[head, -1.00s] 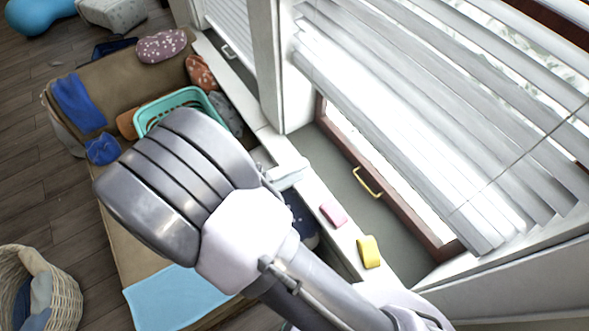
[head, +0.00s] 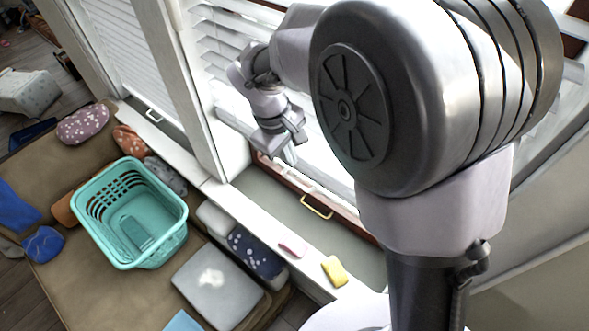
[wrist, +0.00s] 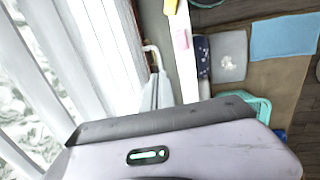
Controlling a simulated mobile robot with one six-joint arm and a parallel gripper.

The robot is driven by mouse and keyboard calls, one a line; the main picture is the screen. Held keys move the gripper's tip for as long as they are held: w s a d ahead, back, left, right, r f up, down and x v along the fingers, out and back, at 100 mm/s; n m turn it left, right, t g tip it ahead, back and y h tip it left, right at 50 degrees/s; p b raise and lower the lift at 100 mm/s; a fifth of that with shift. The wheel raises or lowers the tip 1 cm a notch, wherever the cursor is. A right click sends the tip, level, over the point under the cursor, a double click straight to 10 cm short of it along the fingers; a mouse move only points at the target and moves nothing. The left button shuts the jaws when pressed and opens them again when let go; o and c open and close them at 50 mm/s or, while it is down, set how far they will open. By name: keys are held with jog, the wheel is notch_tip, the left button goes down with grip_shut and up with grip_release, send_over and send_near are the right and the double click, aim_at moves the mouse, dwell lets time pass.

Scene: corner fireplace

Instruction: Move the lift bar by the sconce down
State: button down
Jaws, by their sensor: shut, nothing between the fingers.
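A yellow handle-like bar (head: 317,206) is on the brown lower rail of the right window, below the white blinds. A second, paler bar (head: 154,115) is low on the left window. No sconce is in view, so I cannot tell from it which bar is meant. My gripper (head: 289,157) is shut and empty, in front of the right window, up and left of the yellow bar. In the wrist view a pale bar (wrist: 154,55) shows just beyond my gripper's fingers (wrist: 157,92). Whether they touch it is unclear.
White slatted blinds (head: 215,55) hang at the windows. A pink block (head: 292,246) and a yellow block (head: 334,271) lie on the white ledge. A teal basket (head: 180,222), cushions and a grey pad (head: 212,287) rest on the brown bench below.

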jog(key=shift+y, duration=0.4)
jog(key=w+f+b, duration=0.1)
jog(key=f, duration=0.3)
jog(key=w+d+f, duration=0.1)
jog(key=f, duration=0.3)
jog(key=w+f+b, duration=0.1)
jog(key=f, duration=0.3)
jog(key=shift+d+f+b, duration=0.15)
jog(key=shift+f+b, duration=0.15)
jog(key=shift+b, duration=0.05)
notch_tip(320, 180, down, 30)
jog(key=b, duration=2.1)
jog(key=shift+b, duration=0.3)
